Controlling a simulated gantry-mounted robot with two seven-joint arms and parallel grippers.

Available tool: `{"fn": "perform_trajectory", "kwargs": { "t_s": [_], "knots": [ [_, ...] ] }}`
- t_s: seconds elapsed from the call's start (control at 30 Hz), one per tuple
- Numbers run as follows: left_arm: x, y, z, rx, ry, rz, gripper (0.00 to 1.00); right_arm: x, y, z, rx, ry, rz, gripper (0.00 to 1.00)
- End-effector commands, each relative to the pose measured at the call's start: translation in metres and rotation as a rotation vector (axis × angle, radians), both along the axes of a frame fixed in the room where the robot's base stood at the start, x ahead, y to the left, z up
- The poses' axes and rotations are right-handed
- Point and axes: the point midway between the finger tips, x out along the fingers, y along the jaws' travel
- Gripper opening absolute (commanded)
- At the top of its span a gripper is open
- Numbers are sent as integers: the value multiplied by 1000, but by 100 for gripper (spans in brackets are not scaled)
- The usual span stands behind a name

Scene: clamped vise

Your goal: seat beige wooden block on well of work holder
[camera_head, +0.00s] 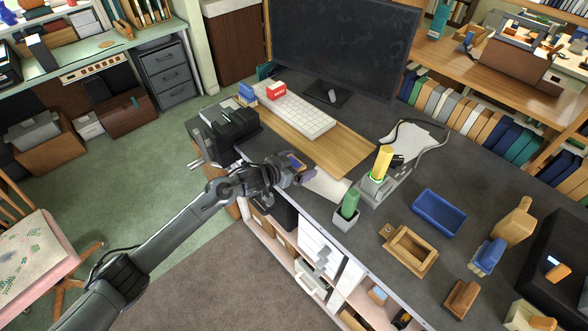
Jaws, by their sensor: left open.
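A tall beige wooden block (514,222) stands on the right part of the dark desk, behind a blue object. A light wooden holder with a square recessed well (410,249) sits near the desk's front edge; it looks like the work holder, and its well looks empty. My left gripper (303,175) is open over the desk's front edge, left of the holder and well apart from the block. A small blue-and-orange item (297,162) shows right behind its fingers; I cannot tell whether they touch. My right gripper is out of view.
A dark vise (232,128) sits at the desk's left edge. A blue tray (440,212), blue object (487,258) and brown block (461,298) stand nearby.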

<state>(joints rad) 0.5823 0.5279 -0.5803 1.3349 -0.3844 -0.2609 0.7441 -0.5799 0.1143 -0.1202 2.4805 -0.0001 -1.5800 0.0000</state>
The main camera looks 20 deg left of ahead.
Motion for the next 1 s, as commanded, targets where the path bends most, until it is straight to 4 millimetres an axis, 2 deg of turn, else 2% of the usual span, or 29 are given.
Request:
{"fn": "perform_trajectory", "kwargs": {
  "t_s": [0.13,0.4,0.5,0.77,1.0],
  "knots": [
    [0,0,0,0,0,0,100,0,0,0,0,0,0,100],
    [0,0,0,0,0,0,59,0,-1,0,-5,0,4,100],
    [0,0,1,0,-1,0,48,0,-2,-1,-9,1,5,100],
    [0,0,2,-1,-2,0,48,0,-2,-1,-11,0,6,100],
    [0,1,16,-1,-3,1,48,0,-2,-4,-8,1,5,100]
  ]
}}
